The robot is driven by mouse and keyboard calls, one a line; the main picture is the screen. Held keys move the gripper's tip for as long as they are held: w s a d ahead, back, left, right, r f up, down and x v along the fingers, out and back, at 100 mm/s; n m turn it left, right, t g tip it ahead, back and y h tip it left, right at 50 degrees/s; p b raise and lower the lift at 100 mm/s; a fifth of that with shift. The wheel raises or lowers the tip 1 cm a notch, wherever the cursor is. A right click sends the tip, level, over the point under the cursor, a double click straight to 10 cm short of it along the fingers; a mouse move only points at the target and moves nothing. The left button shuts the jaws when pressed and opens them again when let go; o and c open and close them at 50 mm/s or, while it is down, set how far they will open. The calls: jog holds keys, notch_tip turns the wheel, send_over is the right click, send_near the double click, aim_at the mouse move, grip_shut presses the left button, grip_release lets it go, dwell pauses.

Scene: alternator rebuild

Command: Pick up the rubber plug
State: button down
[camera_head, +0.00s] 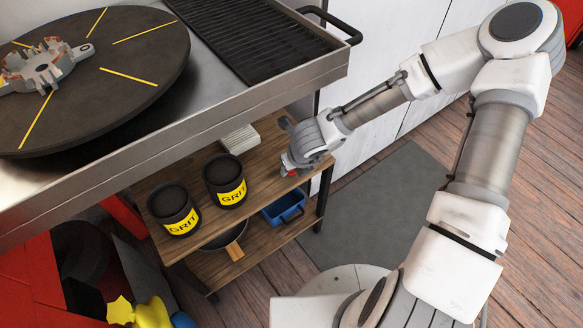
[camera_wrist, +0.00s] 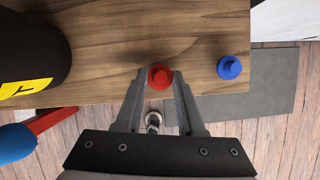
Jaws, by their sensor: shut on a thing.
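A red plug (camera_wrist: 160,76) sits between the two fingertips of my gripper (camera_wrist: 159,80) in the wrist view, near the front edge of the wooden shelf. My gripper is shut on it. I cannot tell whether the plug is still touching the shelf. A similar blue plug (camera_wrist: 230,68) stands on the shelf to the right, apart from the fingers. In the head view my gripper (camera_head: 289,166) is at the right end of the upper shelf, with a bit of red (camera_head: 290,173) showing at its tip.
Two black GRIT canisters (camera_head: 225,182) stand on the wooden shelf (camera_head: 262,190) left of my gripper. A metal worktop (camera_head: 215,113) with a dark turntable (camera_head: 130,75) overhangs the shelf. A blue bin (camera_head: 284,208) sits on the lower shelf. Floor to the right is clear.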

notch_tip(320, 180, up, 4)
jog(key=p, duration=0.3)
jog(key=shift+r, duration=0.2)
jog(key=s+d+r+p, duration=0.6)
jog(key=d+r+p, duration=0.1)
jog(key=d+r, duration=0.3)
jog(key=shift+r, duration=0.15)
jog(key=shift+s, duration=0.2)
